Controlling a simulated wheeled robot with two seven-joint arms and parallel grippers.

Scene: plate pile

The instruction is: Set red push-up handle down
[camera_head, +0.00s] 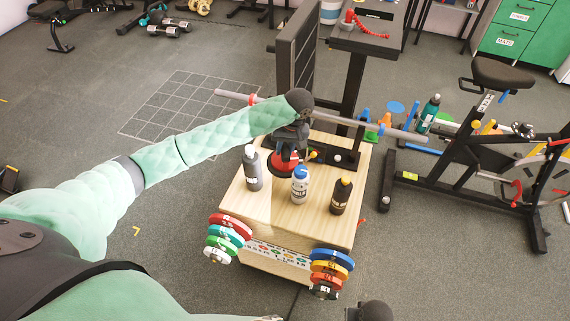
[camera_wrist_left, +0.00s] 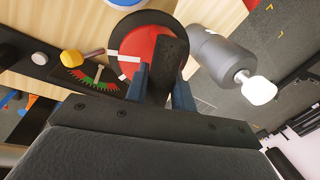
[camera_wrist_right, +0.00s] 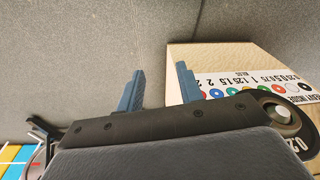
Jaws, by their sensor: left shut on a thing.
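The red push-up handle (camera_head: 286,161) has a round red base and a dark grip; its base also shows in the left wrist view (camera_wrist_left: 137,50). It is upright over the wooden box top (camera_head: 233,198), toward the back; I cannot tell whether its base touches the surface. My left gripper (camera_wrist_left: 163,88) is shut on the dark grip (camera_wrist_left: 172,62) from above, and my forearm and wrist hide part of it in the head view. My right gripper (camera_wrist_right: 160,90) is open and empty above the floor, beside the wooden box.
A grey bottle (camera_head: 252,168), a white-and-blue bottle (camera_head: 299,185) and a black bottle (camera_head: 341,195) stand at the front of the box top. Weight plates hang on its front. A barbell (camera_head: 345,119) crosses behind. An exercise bike (camera_head: 490,140) stands at right.

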